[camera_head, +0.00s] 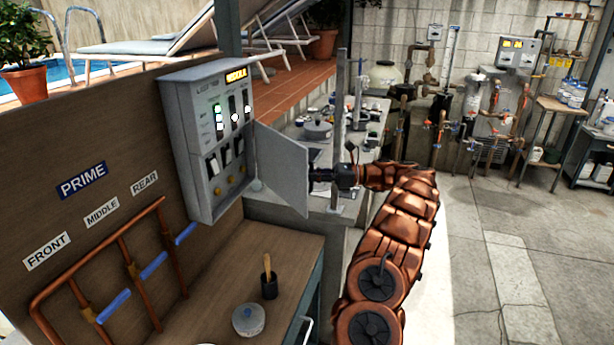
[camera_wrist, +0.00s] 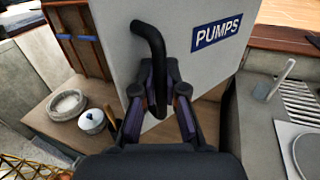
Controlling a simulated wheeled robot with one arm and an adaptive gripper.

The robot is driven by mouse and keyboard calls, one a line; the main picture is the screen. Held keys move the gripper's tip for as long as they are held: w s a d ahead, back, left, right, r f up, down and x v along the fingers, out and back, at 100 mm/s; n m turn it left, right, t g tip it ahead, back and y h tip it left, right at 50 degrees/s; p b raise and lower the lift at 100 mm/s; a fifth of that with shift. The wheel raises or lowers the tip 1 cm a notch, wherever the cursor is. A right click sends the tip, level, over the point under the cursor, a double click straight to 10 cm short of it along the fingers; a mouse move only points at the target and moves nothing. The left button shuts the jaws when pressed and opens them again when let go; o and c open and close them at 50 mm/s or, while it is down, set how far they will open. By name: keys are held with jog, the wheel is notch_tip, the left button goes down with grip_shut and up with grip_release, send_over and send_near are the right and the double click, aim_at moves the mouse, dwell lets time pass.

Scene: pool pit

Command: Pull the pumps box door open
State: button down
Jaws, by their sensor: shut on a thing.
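The pumps box (camera_head: 200,125) is a grey metal box mounted on the wooden panel at left. Its door (camera_head: 280,168) stands swung out to the right of the box, leaving the switches and indicator lights uncovered. In the wrist view the door's outer face (camera_wrist: 120,25) bears a blue PUMPS label (camera_wrist: 216,32). A curved black handle (camera_wrist: 148,38) sticks out from that face. My gripper (camera_wrist: 158,85) is shut on the handle. In the head view my gripper (camera_head: 318,178) is at the door's far side, partly hidden by the door.
Below is a wooden counter (camera_head: 215,290) with a lidded pot (camera_head: 248,319) and a dark cup (camera_head: 269,285). Copper pipes with blue handles (camera_head: 153,265) are at left. A cluttered bench (camera_head: 375,125) stands behind the door. Open floor (camera_head: 500,250) lies at right.

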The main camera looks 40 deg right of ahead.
dwell(0.3)
jog(key=c, duration=1.2)
grip_release()
jog(key=shift+s+d, duration=0.1)
jog(key=v, duration=0.7)
jog(key=shift+s+d, duration=0.15)
jog(key=shift+r+p, duration=0.2)
jog(key=shift+p, duration=0.5)
jog(key=shift+f, duration=0.15)
jog(key=shift+c, duration=0.3)
